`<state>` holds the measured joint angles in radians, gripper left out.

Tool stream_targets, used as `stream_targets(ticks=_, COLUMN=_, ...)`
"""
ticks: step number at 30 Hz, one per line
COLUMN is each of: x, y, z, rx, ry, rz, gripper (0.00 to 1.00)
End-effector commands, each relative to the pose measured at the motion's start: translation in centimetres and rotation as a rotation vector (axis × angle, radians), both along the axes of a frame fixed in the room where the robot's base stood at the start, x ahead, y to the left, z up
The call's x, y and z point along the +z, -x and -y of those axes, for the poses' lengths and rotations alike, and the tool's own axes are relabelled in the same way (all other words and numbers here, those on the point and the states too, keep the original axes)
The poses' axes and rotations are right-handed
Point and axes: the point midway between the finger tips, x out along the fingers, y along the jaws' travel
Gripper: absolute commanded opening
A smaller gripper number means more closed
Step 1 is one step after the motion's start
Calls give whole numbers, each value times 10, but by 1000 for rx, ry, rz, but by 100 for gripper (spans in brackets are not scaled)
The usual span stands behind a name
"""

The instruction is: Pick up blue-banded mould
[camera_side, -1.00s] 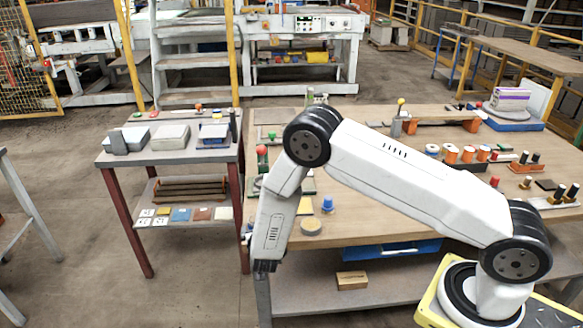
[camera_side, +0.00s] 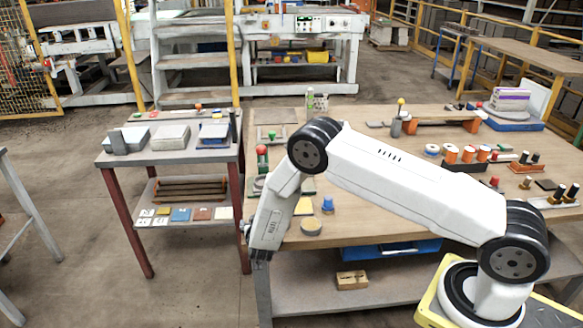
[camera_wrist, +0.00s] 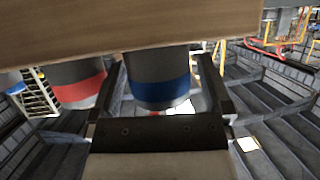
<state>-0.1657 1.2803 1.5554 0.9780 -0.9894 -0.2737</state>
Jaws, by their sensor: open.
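The blue-banded mould (camera_wrist: 160,88) is a dark cylinder with a blue band and a pale end, in the middle of the wrist view. My gripper (camera_wrist: 158,64) is open, with one finger on each side of the mould. There seems to be a gap at each finger; I cannot tell whether either touches. The upper part of the mould is hidden behind a wooden surface. In the side view, the lower part of my arm hangs at the bench's left front corner, and I cannot make out the mould or the fingers there.
A red-banded dark cylinder (camera_wrist: 78,88) is close beside my left finger in the wrist view. A wooden surface (camera_wrist: 130,25) crosses the top. The wooden bench (camera_side: 390,222) holds a blue knobbed piece (camera_side: 327,205) and a round disc (camera_side: 311,227). A side table (camera_side: 170,157) stands left.

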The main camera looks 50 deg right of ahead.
Motion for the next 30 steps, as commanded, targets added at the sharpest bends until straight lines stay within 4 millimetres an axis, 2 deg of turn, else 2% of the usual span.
stream_targets(ticks=15, x=0, y=-1, z=1, rx=0, ry=0, rz=0, gripper=100)
stream_targets(ticks=20, x=0, y=-1, z=0, rx=0, ry=0, rz=0, gripper=49)
stream_targets(ticks=24, x=0, y=-1, z=0, rx=0, ry=0, rz=0, gripper=5)
stream_targets(ticks=25, x=0, y=-1, z=0, rx=0, ry=0, rz=0, gripper=0)
stream_targets(ticks=30, x=1, y=-1, z=0, rx=-1, ry=1, rz=4, gripper=0)
